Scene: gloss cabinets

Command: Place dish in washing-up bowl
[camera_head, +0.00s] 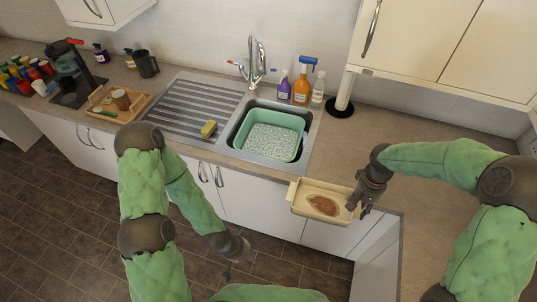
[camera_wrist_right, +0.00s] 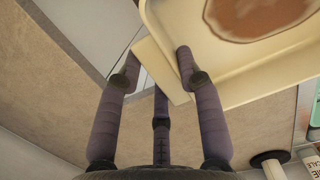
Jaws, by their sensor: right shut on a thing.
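The dish (camera_head: 300,206) is a cream rectangular dish with handles and a brown stain inside. My right gripper (camera_head: 358,205) is shut on its right end and holds it in front of the counter edge, roughly level. In the right wrist view the dish (camera_wrist_right: 240,60) lies at the upper right, with the fingers of the right gripper (camera_wrist_right: 160,62) at its handle. The washing-up bowl (camera_head: 304,140) is green, sits in the sink and holds foamy water. It is behind and left of the dish, apart from it. My left gripper (camera_head: 232,270) hangs low over the floor; its fingers are unclear.
A yellow sponge (camera_head: 209,129) lies on the drainer (camera_head: 190,105) left of the bowl. A tap (camera_head: 257,60) and several bottles (camera_head: 302,85) stand behind the sink. A paper-towel stand (camera_head: 340,105) is at the back right. The counter right of the sink is clear.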

